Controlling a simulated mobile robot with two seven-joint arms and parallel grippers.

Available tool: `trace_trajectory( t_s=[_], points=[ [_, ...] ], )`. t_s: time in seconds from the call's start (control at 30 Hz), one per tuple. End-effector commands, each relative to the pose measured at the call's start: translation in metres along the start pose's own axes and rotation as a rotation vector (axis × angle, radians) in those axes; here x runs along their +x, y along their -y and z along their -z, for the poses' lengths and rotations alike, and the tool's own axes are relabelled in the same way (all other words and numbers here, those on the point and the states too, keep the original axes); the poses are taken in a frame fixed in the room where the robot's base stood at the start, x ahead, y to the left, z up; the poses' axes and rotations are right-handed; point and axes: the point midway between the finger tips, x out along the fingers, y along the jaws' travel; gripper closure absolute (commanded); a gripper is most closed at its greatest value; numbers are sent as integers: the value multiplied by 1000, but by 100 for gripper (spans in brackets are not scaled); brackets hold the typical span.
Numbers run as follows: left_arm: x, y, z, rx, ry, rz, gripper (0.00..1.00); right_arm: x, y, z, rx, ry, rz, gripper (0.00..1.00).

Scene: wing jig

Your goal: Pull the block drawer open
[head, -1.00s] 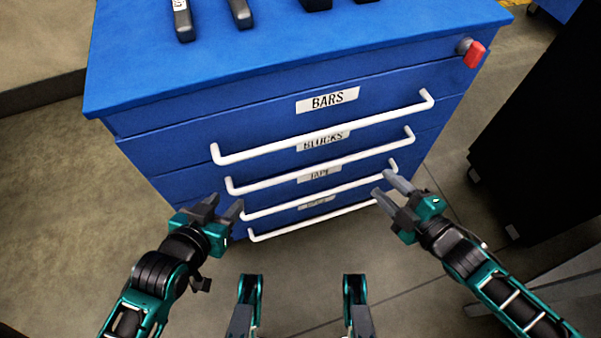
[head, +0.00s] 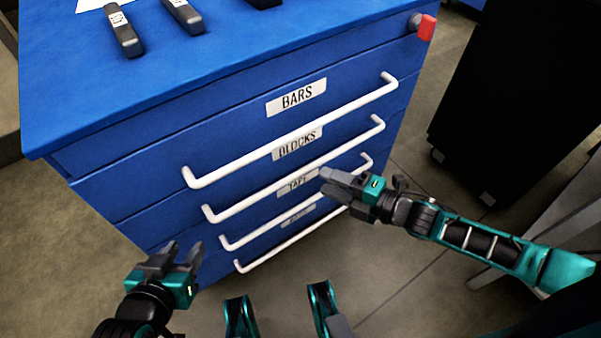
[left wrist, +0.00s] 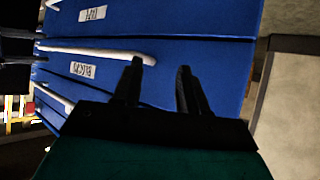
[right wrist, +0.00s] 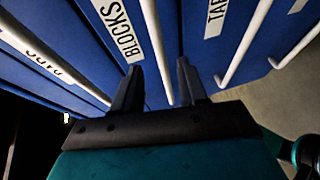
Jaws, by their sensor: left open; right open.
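The block drawer (head: 345,142) is the second one down in a blue cabinet, labelled BLOCKS (head: 297,143), and looks closed. Its white bar handle (head: 245,198) runs below the label. My right gripper (head: 325,181) is open at the cabinet front, over the right part of the handles. In the right wrist view, the block handle (right wrist: 154,40) runs down between the open fingers; contact cannot be told. My left gripper (head: 185,249) is open and empty, below and left of the handles' left ends. In the left wrist view, the block handle (left wrist: 95,50) ends near one fingertip.
The BARS handle (head: 290,133) is just above, the TAPE handle (head: 300,204) just below, with another lower. Dark tools (head: 124,32) lie on the cabinet top (head: 235,40). A black cabinet (head: 500,95) stands at right. Floor in front is partly clear.

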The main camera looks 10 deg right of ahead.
Motion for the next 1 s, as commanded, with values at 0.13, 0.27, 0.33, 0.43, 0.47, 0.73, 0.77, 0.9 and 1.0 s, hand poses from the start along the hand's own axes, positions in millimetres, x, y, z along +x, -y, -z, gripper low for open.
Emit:
trace_trajectory(
  t_s=[0.13, 0.27, 0.33, 0.43, 0.47, 0.73, 0.77, 0.9, 1.0],
  points=[
    [5, -3, -3, -7, -6, -7, 57, 33, 1, 0, -1, -1, -5, 58],
    [7, -5, -4, -7, -6, -13, 57, 55, 1, 0, 1, -1, -4, 58],
    [8, -6, -5, -7, -5, -15, 57, 65, 2, 0, 2, 0, -2, 58],
    [9, -6, -5, -6, -7, -16, 57, 74, 1, 0, 2, 0, -2, 58],
    [9, -6, -4, -6, -8, -16, 57, 76, 1, 0, 2, 0, -1, 58],
    [8, -6, 1, -4, -17, -17, 57, 80, 0, 0, 2, 0, 0, 58],
    [8, -6, 1, -4, -17, -17, 57, 80, 0, 0, 2, 0, 0, 58],
    [8, -6, 1, -4, -16, -17, 57, 80, 0, 0, 2, 0, 0, 65],
    [8, -6, 0, -5, -15, -16, 57, 80, 0, 0, 2, 0, 0, 75]
  ],
)
